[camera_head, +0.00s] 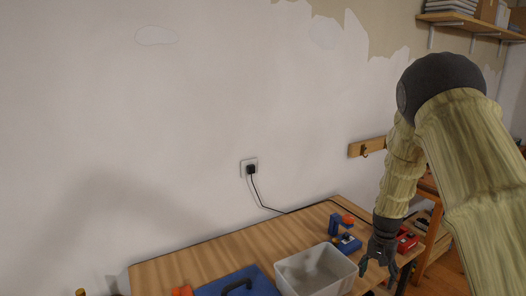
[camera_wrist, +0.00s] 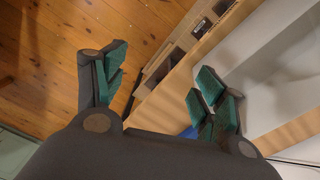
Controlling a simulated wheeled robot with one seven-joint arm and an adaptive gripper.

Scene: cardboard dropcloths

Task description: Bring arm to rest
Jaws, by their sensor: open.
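My gripper (camera_head: 377,268) hangs at the lower right in the head view, pointing down by the right end of the wooden table (camera_head: 215,255). In the wrist view my gripper (camera_wrist: 158,88) shows its green-padded fingers spread wide apart, with nothing between them. My arm comes in from the right, bent at a dark elbow joint and covered in a yellowish sleeve. In the head view the gripper appears beside the right side of a white bin (camera_head: 318,272); I cannot tell the exact gap between them.
A blue case (camera_head: 238,284) with a dark handle lies left of the bin. A blue tool (camera_head: 345,240) and a red object (camera_head: 407,240) sit behind. A black plug (camera_head: 251,170) with a cord is in the wall. Shelves (camera_head: 470,22) hang at upper right. Wooden floor (camera_wrist: 45,50) lies below.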

